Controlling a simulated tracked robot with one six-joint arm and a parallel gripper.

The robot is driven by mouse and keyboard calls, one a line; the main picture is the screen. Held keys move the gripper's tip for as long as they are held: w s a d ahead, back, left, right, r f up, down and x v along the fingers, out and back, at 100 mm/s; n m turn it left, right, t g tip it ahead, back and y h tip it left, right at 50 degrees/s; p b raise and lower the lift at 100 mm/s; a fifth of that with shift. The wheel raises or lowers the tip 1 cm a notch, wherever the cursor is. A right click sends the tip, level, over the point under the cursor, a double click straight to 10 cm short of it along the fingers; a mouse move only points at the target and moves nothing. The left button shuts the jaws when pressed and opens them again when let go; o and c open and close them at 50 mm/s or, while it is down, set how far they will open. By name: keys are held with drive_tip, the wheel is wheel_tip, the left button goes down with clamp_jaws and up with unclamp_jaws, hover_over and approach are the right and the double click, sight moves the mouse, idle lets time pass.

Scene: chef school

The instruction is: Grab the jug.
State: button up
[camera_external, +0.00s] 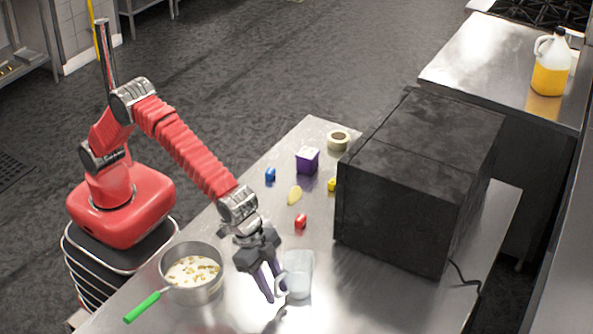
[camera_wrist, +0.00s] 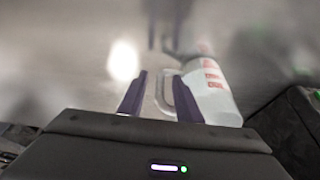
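The clear measuring jug (camera_external: 299,272) stands upright on the steel table, with its handle toward my gripper. In the wrist view, the jug (camera_wrist: 211,88) with red markings lies on its right side of the picture's centre. My gripper (camera_external: 276,297) points down beside the jug's handle side. In the wrist view, my gripper (camera_wrist: 160,76) is open, with its two dark purple fingers apart. The outer bar of the handle shows between the fingers, and the right finger overlaps the handle loop. I cannot tell whether the fingers touch the handle.
A pot (camera_external: 192,274) with a green handle stands left of my gripper. A large black oven (camera_external: 400,190) stands right of the jug. A purple box (camera_external: 307,160), a tape roll (camera_external: 338,140) and small coloured items lie behind. A yellow-liquid bottle (camera_external: 551,75) stands on another counter.

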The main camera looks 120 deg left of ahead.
drive_tip(key=shift+c, duration=0.4)
clamp_jaws()
idle(0.4)
